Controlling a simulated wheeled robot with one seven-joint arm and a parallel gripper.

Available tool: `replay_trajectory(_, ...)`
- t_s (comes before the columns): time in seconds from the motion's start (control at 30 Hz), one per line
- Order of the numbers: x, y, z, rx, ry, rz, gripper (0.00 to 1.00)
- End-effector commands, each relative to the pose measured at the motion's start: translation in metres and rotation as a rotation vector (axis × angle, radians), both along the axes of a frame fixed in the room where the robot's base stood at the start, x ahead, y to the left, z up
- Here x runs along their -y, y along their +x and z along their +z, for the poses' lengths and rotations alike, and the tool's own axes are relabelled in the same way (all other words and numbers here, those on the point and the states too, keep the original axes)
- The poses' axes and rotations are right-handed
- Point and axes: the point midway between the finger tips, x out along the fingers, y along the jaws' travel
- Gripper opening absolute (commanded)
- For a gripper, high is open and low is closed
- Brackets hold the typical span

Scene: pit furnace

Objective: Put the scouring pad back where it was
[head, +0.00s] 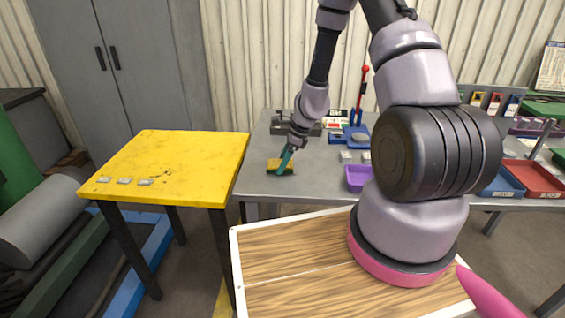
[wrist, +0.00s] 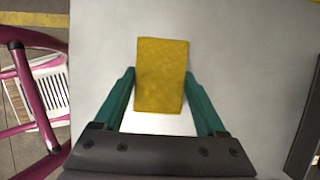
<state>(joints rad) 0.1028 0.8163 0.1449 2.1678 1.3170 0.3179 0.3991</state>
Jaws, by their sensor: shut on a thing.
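The scouring pad (wrist: 161,88) is a flat yellow rectangle between the teal fingers of my gripper (wrist: 160,74) in the wrist view. My gripper is shut on it, with one finger along each long side. In the head view the pad (head: 273,166) is at the left front part of the grey table (head: 262,190), partly hidden by the fingers of my gripper (head: 284,163). I cannot tell whether the pad touches the tabletop.
A yellow table (head: 190,160) with several small grey pieces stands to the left, across a narrow gap. A purple bin (head: 357,178), blue tray (head: 503,186) and red tray (head: 541,176) are on the grey table to the right. A red-handled lever (head: 361,95) stands behind.

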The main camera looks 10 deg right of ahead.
Motion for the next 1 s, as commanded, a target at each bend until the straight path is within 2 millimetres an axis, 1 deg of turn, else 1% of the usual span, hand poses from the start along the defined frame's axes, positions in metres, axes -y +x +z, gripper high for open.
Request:
replay_trajectory(0.13, 0.000, 0.000, 0.000, 0.000, 0.000, 0.000, 0.00)
replay_trajectory(0.6, 0.000, 0.000, -0.012, -0.002, -0.001, -0.001, 0.00)
replay_trajectory(0.63, 0.000, -0.001, -0.013, -0.002, -0.002, -0.001, 0.77)
replay_trajectory(0.7, 0.000, -0.001, -0.013, -0.003, -0.001, 0.000, 1.00)
replay_trajectory(1.0, 0.000, -0.004, -0.015, -0.010, -0.002, 0.003, 1.00)
